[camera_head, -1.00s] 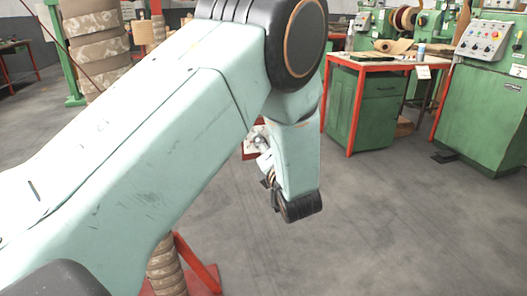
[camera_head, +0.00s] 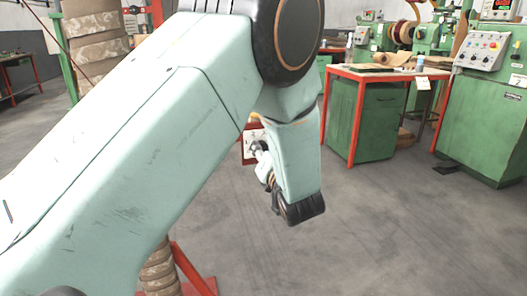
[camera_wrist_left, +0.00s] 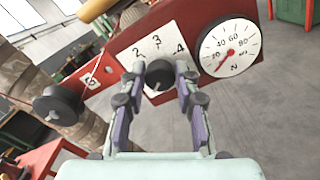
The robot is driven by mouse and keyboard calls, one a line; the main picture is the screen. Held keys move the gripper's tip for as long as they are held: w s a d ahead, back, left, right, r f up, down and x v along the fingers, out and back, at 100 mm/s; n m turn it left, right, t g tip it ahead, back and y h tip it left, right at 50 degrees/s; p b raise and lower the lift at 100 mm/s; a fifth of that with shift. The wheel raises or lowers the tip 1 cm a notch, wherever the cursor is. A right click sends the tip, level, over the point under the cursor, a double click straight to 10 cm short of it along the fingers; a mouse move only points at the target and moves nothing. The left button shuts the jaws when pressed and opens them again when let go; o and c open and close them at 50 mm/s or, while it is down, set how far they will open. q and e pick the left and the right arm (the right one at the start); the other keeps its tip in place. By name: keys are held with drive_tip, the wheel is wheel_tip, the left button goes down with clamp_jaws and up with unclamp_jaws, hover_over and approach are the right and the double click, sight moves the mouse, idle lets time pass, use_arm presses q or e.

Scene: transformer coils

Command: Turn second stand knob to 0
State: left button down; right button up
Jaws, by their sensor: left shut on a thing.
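In the left wrist view, a dark round stand knob (camera_wrist_left: 159,75) sits on a white number plate (camera_wrist_left: 150,45) fixed to a red panel. The figures 2, 3 and 4 show above and to the right of the knob; no 0 shows on the plate. A pale mark is on the knob's lower edge. My left gripper (camera_wrist_left: 158,88) is shut on the knob, one finger on each side. In the head view my left arm covers most of the stand, and the knob cannot be made out there. My right gripper is out of view.
A round white gauge (camera_wrist_left: 229,48) with a red needle is right of the knob. A black roller (camera_wrist_left: 58,105) is at the left.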

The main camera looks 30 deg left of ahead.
use_arm(q)
drive_tip(key=shift+s+f, duration=0.1)
drive_tip(key=shift+f, duration=0.05)
drive_tip(key=c, duration=1)
unclamp_jaws()
